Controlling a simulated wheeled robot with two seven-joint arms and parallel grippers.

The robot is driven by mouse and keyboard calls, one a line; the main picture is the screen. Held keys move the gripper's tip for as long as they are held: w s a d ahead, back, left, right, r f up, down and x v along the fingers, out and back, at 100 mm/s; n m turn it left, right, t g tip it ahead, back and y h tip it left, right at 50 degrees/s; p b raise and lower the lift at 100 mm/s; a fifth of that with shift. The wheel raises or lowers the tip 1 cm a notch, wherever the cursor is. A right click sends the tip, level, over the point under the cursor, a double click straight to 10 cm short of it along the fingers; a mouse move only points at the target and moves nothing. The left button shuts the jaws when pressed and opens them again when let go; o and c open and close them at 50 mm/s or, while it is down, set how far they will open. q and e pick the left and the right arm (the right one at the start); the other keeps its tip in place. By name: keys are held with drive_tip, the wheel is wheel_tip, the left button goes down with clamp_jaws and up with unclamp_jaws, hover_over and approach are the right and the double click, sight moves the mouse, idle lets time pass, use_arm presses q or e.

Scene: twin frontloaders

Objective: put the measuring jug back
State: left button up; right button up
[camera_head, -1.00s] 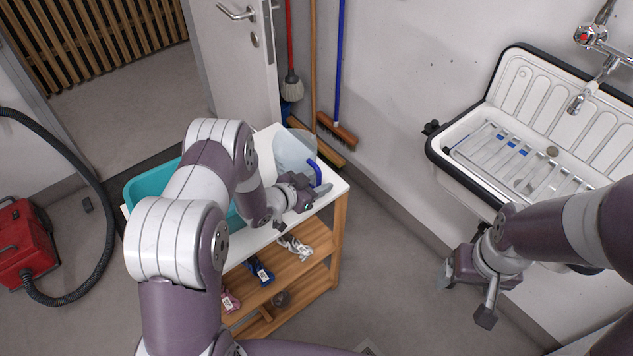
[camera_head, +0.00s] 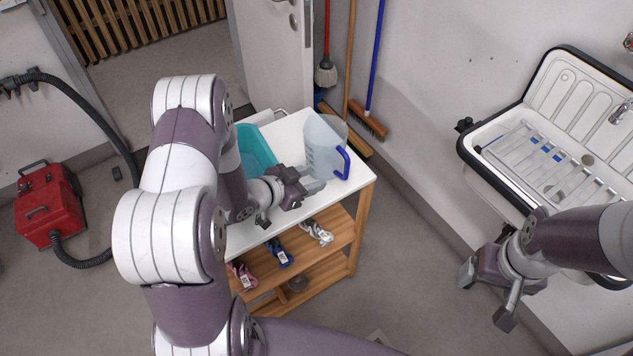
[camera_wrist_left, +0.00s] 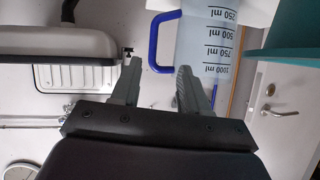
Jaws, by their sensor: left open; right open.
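The measuring jug (camera_head: 322,147) is clear with a blue handle and stands upright on the white top of the wooden shelf cart (camera_head: 363,180). In the left wrist view the jug (camera_wrist_left: 207,45) shows upside down, with its volume marks and its blue handle to the left. My left gripper (camera_head: 316,186) is open, just in front of the jug. Its fingers (camera_wrist_left: 157,82) point at the jug and handle in the wrist view; I cannot tell whether they touch. My right gripper (camera_head: 484,296) is open and empty, low in front of the sink.
A teal basin (camera_head: 255,147) stands on the cart left of the jug, partly behind my left arm. A sink (camera_head: 480,155) with a rack is on the right wall. Brooms lean behind the cart. A red vacuum (camera_head: 50,205) stands left.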

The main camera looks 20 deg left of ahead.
use_arm(q)
drive_tip(key=s+d+r+n+g+y, duration=0.1)
drive_tip(key=s+r+n+g+y, duration=0.2)
drive_tip(key=s, duration=0.5)
drive_tip(key=s+d+r+n+g+y, duration=0.1)
drive_tip(key=s+r+n+g+y, duration=0.2)
drive_tip(key=s+r+g, duration=0.3)
drive_tip(key=s, duration=0.3)
drive_tip(key=shift+s+r+n+g, duration=0.25)
drive_tip(key=shift+n+g, duration=0.15)
